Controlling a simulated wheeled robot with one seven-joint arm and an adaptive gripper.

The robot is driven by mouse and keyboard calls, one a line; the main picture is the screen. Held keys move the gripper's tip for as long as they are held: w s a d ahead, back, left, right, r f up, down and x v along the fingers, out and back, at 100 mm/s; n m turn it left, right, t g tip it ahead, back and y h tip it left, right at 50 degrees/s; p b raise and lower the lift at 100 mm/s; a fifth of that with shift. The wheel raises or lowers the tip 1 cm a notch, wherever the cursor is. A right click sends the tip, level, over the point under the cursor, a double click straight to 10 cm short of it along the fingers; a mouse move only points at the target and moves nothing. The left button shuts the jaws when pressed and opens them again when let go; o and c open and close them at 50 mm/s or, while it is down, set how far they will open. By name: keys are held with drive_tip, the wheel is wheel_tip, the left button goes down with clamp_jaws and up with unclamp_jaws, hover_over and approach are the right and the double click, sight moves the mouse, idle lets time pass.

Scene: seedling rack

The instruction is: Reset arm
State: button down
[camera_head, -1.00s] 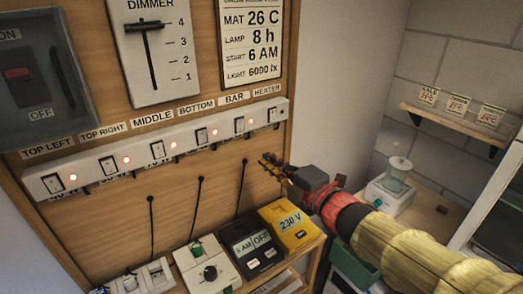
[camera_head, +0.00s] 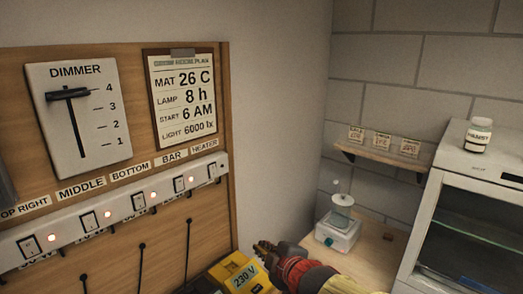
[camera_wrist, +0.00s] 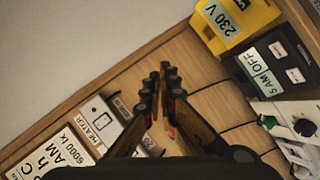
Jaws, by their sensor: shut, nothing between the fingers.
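My gripper (camera_head: 265,250) shows at the bottom middle of the head view, at the right edge of the wooden panel and just above the yellow 230 V box (camera_head: 240,274). It is shut and empty. In the wrist view the fingers (camera_wrist: 160,88) meet at their tips in front of the wooden panel (camera_wrist: 112,82). The yellow box also shows there at the top right (camera_wrist: 233,22), apart from the fingers. The heater switch (camera_wrist: 98,112) is left of the fingers in that view.
The switch strip (camera_head: 115,215) carries several lit red lamps. A dimmer (camera_head: 78,115) and a plan sheet (camera_head: 180,98) are on the panel. At right are a small shelf (camera_head: 378,158), a white device with a clear jar (camera_head: 338,235) and a white cabinet (camera_head: 440,190) bearing a jar (camera_head: 478,136).

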drive_tip(key=s+d+f+m+g+h, duration=0.2)
drive_tip(key=s+d+f+m+h, duration=0.1)
drive_tip(key=s+d+m, duration=0.4)
drive_tip(key=s+d+f+m+g+h, duration=0.2)
drive_tip(key=s+d+f+m+h, duration=0.15)
drive_tip(key=s+d, duration=0.35)
drive_tip(key=s+d+r+m+g, duration=0.1)
drive_tip(key=s+d+r+m, duration=0.1)
drive_tip(key=s, duration=0.4)
drive_tip(key=s+d+r+m+g+y, duration=0.1)
drive_tip(key=s+d+r+m, duration=0.1)
drive_tip(key=s+m, duration=0.3)
drive_tip(key=shift+s+d+r, duration=0.2)
drive_tip(key=shift+s+d, duration=0.6)
drive_tip(key=shift+s, duration=0.4)
